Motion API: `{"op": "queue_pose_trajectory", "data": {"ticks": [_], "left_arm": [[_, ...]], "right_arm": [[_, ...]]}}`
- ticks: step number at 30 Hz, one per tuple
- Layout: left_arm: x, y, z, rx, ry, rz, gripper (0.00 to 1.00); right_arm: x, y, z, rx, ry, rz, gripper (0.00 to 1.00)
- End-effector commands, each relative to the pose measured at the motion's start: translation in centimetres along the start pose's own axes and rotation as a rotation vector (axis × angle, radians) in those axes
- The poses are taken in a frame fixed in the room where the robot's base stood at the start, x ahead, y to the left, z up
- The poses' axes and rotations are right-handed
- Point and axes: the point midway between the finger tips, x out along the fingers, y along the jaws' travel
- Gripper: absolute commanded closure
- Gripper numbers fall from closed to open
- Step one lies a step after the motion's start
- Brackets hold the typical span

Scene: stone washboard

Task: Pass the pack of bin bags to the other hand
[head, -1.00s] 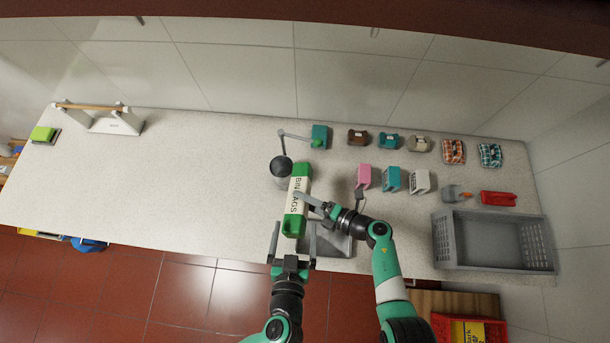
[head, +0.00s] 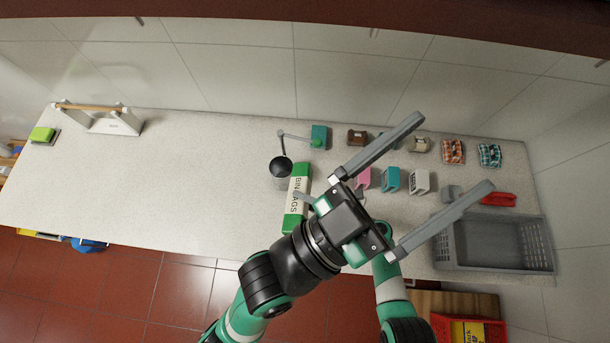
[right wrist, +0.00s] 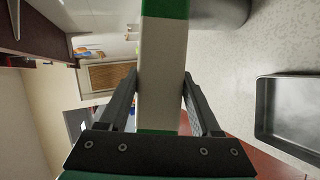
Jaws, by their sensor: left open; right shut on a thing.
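The pack of bin bags (head: 297,198), a long green and white box lettered "BIN BAGS", is in the middle of the head view. My right gripper (right wrist: 160,100) is shut on it; in the right wrist view the pack (right wrist: 162,55) stands between its fingers. In the head view that gripper is mostly hidden behind my left arm. My left gripper (head: 457,151) is open and empty, large and close to the head camera. Its spread fingers point up and right, away from the pack, and cover part of the counter's goods.
A grey crate (head: 490,268) stands at the counter's right. Several small packs, including a pink one (head: 362,178) and a teal one (head: 390,180), stand behind the arms. The counter's left half (head: 170,190) is mostly clear.

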Motion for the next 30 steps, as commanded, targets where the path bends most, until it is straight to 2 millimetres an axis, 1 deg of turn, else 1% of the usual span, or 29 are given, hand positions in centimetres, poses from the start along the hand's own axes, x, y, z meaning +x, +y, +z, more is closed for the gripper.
{"op": "queue_pose_trajectory", "data": {"ticks": [1,2,3,5,6,8,9,11,12,14,15,18,21,22,25,30], "left_arm": [[0.5,-2.5,-2.5,0.066,0.009,-0.065,0.00],[0.6,-3.9,-3.7,0.098,0.011,-0.105,0.00],[0.7,-5.7,-5.5,0.140,0.020,-0.160,0.00],[0.4,-8.2,-8.3,0.201,0.041,-0.242,0.00],[0.1,-9.8,-10.3,0.241,0.060,-0.296,0.00],[-0.7,-11.8,-13.4,0.306,0.095,-0.373,0.00],[-1.3,-13.0,-15.6,0.351,0.124,-0.421,0.00],[-2.3,-14.4,-19.0,0.416,0.174,-0.485,0.00],[-3.0,-15.0,-21.2,0.455,0.213,-0.518,0.00],[-4.1,-15.6,-24.3,0.506,0.268,-0.558,0.00],[-4.7,-15.8,-26.1,0.534,0.302,-0.576,0.00],[-6.1,-16.4,-29.8,0.591,0.362,-0.611,0.00],[-7.2,-16.9,-31.7,0.627,0.390,-0.638,0.00],[-7.4,-17.0,-32.0,0.634,0.394,-0.644,0.00],[-7.8,-17.4,-32.2,0.642,0.392,-0.657,0.00],[-7.7,-17.4,-32.1,0.641,0.391,-0.656,0.00]], "right_arm": [[0.0,0.0,0.0,0.000,0.000,0.001,1.00],[0.0,0.0,0.0,0.000,0.000,0.001,1.00],[0.0,0.0,0.0,0.000,0.000,0.001,1.00],[0.0,0.0,0.0,0.000,0.000,0.001,1.00],[0.0,0.0,0.0,0.000,0.000,0.001,1.00],[0.0,0.0,0.0,0.000,0.000,0.001,1.00],[0.0,0.1,0.0,0.000,0.000,0.001,1.00],[0.0,0.1,0.0,0.000,0.000,0.001,1.00],[0.0,0.1,0.0,0.000,0.000,0.001,1.00],[0.0,0.1,0.0,0.000,0.000,0.001,1.00],[0.0,0.1,0.0,0.000,0.000,0.001,1.00],[0.0,0.0,0.0,0.000,0.000,0.001,1.00],[0.0,0.0,0.0,0.000,0.000,0.001,1.00],[0.0,0.0,0.0,0.000,0.000,0.001,1.00],[0.0,0.0,0.0,0.000,0.000,0.001,1.00],[0.0,0.1,0.0,0.000,0.000,0.001,1.00]]}}
